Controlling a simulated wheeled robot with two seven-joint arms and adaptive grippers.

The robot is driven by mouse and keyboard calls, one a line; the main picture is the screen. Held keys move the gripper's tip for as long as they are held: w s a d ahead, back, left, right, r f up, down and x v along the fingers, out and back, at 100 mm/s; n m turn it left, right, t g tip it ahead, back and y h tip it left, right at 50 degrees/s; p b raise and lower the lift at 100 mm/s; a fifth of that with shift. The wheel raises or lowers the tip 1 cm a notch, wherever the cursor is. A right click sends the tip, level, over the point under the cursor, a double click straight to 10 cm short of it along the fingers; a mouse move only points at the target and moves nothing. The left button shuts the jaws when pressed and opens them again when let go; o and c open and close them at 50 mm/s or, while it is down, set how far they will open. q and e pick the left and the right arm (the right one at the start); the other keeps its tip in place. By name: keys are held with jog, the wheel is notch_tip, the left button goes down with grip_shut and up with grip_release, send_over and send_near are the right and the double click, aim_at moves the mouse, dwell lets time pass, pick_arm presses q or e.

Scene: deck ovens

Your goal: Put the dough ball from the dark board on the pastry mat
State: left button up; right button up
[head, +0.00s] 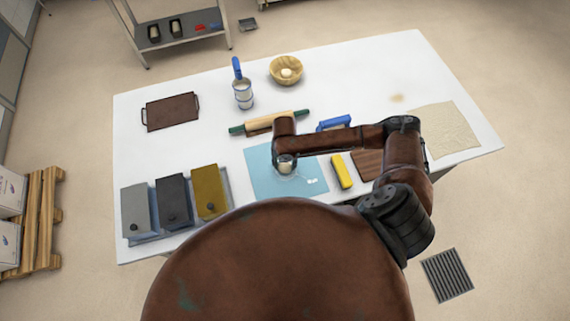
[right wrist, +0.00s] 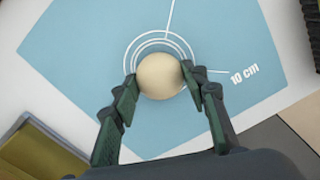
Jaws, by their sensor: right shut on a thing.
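The pale, round dough ball (right wrist: 160,75) sits between the two fingers of my right gripper (right wrist: 158,88) in the right wrist view. The gripper is shut on it. In the head view my right gripper (head: 285,166) is over the light blue pastry mat (head: 262,183). The mat (right wrist: 75,50) shows white rings and a "10 cm" mark, with the ball over the rings. I cannot tell whether the ball touches the mat. A dark brown board with handles (head: 170,111) lies bare at the back left. My left gripper is not in view.
Three lidded tins (head: 173,200) stand left of the mat. A rolling pin (head: 258,124) lies behind it, and a yellow tool (head: 341,172) lies to its right. A wooden bowl (head: 286,77) and a jar with a blue handle (head: 243,92) stand farther back. A beige cloth (head: 443,128) lies right.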

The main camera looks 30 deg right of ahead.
aim_at(285, 166)
jog(key=shift+f, duration=0.55)
jog(key=o, duration=1.2)
jog(key=shift+f, duration=0.1)
jog(key=shift+c, duration=0.2)
notch_tip(285, 166, up, 12)
jog(key=b, duration=0.1)
jog(key=shift+b, duration=0.35)
